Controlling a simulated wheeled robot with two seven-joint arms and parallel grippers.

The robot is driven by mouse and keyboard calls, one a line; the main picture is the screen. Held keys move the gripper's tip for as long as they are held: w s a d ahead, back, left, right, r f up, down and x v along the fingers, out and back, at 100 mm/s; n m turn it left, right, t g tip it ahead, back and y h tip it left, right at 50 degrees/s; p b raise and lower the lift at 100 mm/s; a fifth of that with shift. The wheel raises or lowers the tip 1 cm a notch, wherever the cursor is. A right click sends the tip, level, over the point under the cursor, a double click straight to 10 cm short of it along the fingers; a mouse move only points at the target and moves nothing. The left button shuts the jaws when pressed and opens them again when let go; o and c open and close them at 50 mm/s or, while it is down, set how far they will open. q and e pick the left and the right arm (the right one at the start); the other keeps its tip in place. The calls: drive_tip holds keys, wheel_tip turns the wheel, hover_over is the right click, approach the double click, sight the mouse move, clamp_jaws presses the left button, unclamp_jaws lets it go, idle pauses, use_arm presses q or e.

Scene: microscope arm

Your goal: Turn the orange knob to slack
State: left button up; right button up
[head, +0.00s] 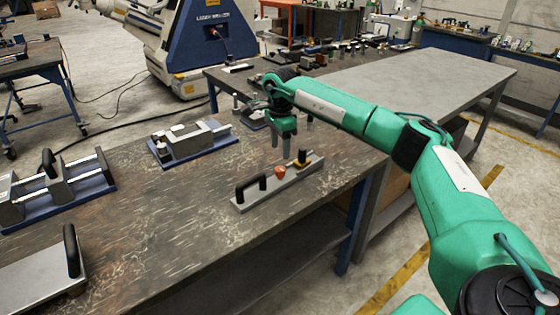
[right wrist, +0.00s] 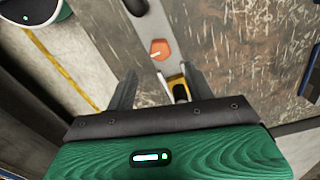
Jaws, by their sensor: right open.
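The orange knob (head: 280,171) sits on a long grey bar (head: 290,184) on the near workbench, between a black arched handle (head: 252,188) and a black post with a yellow collar (head: 302,158). In the right wrist view the knob (right wrist: 160,49) is many-sided and has a short pale mark on its face. My right gripper (head: 284,139) is open and empty, pointing down above and behind the bar in the head view. In the right wrist view its fingers (right wrist: 160,85) are apart, with the knob beyond their tips and the yellow part (right wrist: 178,88) near the right finger. My left gripper is not in view.
A grey clamp-like device on a blue base (head: 194,144) stands left of the bar. Another device with rails (head: 60,190) and a grey plate with a black handle (head: 40,278) lie farther left. The bench's front edge is close to the bar. Bare bench surface lies around the bar.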

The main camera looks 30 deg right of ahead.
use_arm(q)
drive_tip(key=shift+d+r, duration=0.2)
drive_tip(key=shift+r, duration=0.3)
use_arm(e)
wheel_tip(320, 180, up, 6)
drive_tip(key=shift+r, duration=0.15)
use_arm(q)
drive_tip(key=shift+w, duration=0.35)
